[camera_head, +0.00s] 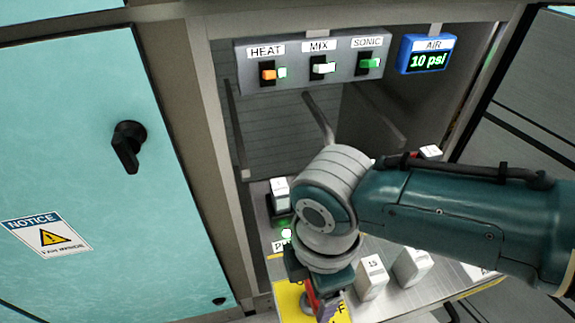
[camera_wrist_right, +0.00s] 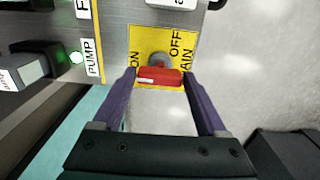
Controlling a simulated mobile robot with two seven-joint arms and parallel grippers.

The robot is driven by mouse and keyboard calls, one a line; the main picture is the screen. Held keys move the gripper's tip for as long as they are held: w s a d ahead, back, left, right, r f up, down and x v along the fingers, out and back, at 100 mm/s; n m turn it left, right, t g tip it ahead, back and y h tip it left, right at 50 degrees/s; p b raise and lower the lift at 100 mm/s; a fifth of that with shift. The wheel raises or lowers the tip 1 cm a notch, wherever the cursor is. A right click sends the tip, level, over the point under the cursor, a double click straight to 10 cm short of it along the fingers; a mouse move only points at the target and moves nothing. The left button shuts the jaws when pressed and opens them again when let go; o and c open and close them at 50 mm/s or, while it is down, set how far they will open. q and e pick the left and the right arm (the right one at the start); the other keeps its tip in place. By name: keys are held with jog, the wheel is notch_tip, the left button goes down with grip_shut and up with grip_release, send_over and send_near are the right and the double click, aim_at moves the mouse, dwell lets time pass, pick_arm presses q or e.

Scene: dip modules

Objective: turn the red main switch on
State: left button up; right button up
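The red main switch handle (camera_wrist_right: 160,76) shows in the right wrist view, lying crosswise in front of a grey hub on a yellow plate (camera_wrist_right: 185,57). The plate reads ON at the left and OFF at the upper right. My right gripper (camera_wrist_right: 160,80) has its two purple fingers wide apart, one at each end of the red handle. I cannot tell whether they touch it. In the head view, my right gripper (camera_head: 315,300) points down at the panel's front edge, with a bit of the red handle (camera_head: 311,293) showing. My left gripper is out of view.
A lit green lamp (camera_wrist_right: 77,58) sits beside the PUMP label. Above hang the HEAT, MIX and SONIC switches (camera_head: 318,67) and a blue air gauge (camera_head: 426,54) reading 10 psi. A teal cabinet door (camera_head: 60,150) stands left.

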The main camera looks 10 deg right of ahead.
jog(key=o, duration=0.3)
jog(key=shift+o, duration=0.2)
notch_tip(320, 180, up, 10)
jog(key=p, duration=0.4)
